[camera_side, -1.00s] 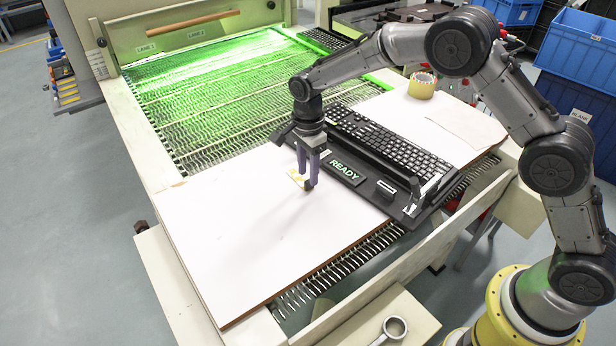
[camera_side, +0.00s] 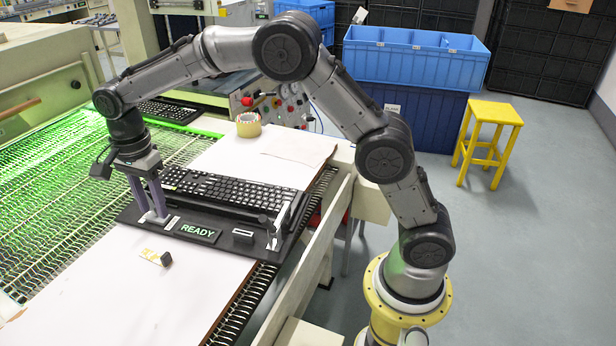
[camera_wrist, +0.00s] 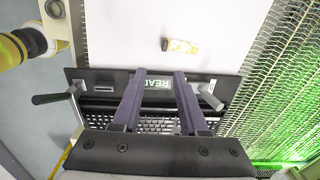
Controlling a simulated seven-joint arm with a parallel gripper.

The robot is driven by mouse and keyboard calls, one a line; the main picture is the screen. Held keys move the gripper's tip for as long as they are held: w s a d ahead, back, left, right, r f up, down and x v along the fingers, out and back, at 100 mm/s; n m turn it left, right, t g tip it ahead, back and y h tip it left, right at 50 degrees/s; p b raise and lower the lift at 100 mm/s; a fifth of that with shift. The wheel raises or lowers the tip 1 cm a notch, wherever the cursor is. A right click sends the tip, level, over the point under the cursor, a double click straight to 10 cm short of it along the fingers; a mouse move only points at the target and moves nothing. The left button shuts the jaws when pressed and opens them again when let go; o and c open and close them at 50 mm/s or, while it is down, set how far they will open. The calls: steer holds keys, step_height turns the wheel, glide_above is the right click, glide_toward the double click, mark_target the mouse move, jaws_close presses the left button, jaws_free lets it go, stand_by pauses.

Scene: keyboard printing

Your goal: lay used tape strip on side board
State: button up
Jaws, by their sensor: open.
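The used tape strip (camera_side: 151,254), a short pale yellow piece with a dark end, lies on the white side board (camera_side: 110,305), in front of the keyboard fixture. The wrist view also shows the strip (camera_wrist: 187,46) flat on the board (camera_wrist: 120,40). My gripper (camera_side: 153,219) is open and empty, its purple fingers pointing down over the left end of the fixture, apart from the strip. In the wrist view its two fingers (camera_wrist: 156,76) are spread, with nothing between them but the fixture behind.
The black keyboard (camera_side: 235,190) sits in its fixture beside a lit READY sign (camera_side: 198,232) and an upright clamp (camera_side: 281,222). A tape roll (camera_side: 248,124) stands on the far board. A green-lit mesh conveyor (camera_side: 60,240) lies left. The front board is mostly clear.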

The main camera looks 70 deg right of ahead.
steer(key=s+d+r+n+t, duration=0.1)
steer(key=s+d+r+n, duration=0.3)
steer(key=s+r, duration=0.25)
steer(key=s+d+r+n+t, duration=0.1)
steer(key=s+d+r+n, duration=0.3)
steer(key=s, duration=0.4)
steer(key=s+d+f+n+t, duration=0.1)
steer(key=s+n, duration=0.3)
steer(key=s, duration=0.5)
steer(key=s+d+f+n+t, duration=0.1)
steer(key=s+d+n+t, duration=0.1)
steer(key=s+n, duration=0.3)
steer(key=s, duration=0.4)
steer(key=shift+s+d, duration=0.25)
steer(key=shift+s, duration=0.15)
